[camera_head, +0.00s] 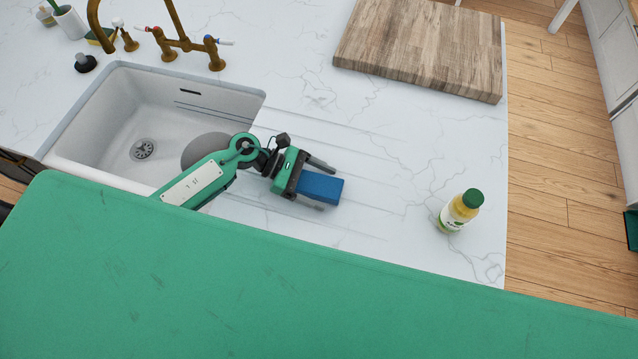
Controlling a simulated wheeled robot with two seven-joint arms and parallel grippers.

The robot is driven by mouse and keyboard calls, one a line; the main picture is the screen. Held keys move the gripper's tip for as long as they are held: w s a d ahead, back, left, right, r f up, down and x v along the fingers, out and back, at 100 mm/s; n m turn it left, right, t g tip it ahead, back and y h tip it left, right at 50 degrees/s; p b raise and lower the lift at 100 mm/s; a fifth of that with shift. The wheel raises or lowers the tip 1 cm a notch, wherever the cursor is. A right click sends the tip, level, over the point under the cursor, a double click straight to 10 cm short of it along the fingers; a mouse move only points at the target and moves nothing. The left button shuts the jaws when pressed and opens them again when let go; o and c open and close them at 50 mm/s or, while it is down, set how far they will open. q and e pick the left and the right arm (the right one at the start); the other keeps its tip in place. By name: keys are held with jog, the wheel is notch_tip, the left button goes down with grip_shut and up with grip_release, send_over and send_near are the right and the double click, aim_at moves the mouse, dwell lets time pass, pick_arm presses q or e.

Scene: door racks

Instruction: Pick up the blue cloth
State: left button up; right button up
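The blue cloth (322,188) is a small folded block on the white marble counter, right of the sink. My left gripper (328,189) reaches in from the left, with its fingers pointing right. Its two dark fingers are spread, one on the far side of the cloth and one on the near side. A gap shows between the far finger and the cloth. My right gripper is not in view.
A white sink (95,125) with a brass faucet (185,42) lies to the left. A wooden board (420,45) lies at the back right. A yellow bottle with a green cap (459,212) stands right of the cloth, near the counter's right edge. Counter between them is clear.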

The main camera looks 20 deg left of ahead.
aim_at(319, 184)
pick_arm(q)
jog(key=c, duration=1)
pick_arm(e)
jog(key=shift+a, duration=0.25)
pick_arm(q)
jog(key=shift+r, duration=0.15)
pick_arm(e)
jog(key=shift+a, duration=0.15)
pick_arm(q)
jog(key=shift+w+r+b, duration=0.15)
jog(key=shift+r+b, duration=2.65)
jog(key=shift+r, duration=7.1)
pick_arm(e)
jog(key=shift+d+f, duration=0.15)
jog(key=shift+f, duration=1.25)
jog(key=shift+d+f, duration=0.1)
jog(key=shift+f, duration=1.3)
